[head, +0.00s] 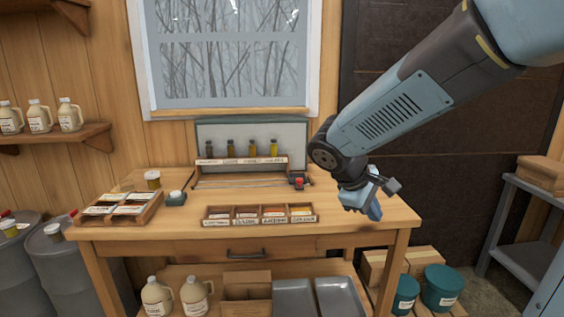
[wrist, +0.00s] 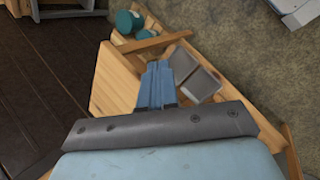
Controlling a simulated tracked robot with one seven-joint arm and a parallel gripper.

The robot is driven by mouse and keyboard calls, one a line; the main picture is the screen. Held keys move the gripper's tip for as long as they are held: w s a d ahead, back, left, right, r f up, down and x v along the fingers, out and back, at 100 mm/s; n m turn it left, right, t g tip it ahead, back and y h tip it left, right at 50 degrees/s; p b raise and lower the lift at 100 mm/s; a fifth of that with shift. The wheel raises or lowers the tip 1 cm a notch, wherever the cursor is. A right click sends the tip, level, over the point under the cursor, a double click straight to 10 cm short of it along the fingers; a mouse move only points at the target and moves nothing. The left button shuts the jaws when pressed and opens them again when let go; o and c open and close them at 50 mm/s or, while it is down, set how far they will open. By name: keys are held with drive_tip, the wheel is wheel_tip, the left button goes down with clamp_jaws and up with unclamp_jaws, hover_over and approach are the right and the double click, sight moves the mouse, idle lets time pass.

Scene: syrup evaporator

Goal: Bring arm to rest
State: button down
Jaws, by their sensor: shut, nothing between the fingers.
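My gripper (head: 374,208) hangs above the right end of the wooden table (head: 365,232) in the head view, with the arm reaching in from the upper right. Its blue fingers point down and are together, with nothing held. In the wrist view my gripper (wrist: 157,72) shows as two blue fingers side by side, over the table's edge and the lower shelf.
A label tray (head: 260,221) with compartments, a sample rack (head: 240,168) with several bottles, and a wooden box of cards (head: 150,212) stand on the table left of my gripper. Teal buckets (head: 442,288) stand on the floor at right. A grey side table (head: 525,245) is further right.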

drive_tip(key=s+d+r+m+t+y, duration=0.1)
drive_tip(key=s+r+m+y, duration=0.2)
drive_tip(key=s, duration=0.4)
drive_tip(key=s+d+r+m+t+y, duration=0.2)
drive_tip(key=s+r+m+y, duration=0.1)
drive_tip(key=s+m, duration=0.3)
drive_tip(key=shift+s+r, duration=0.4)
drive_tip(key=shift+r, duration=0.1)
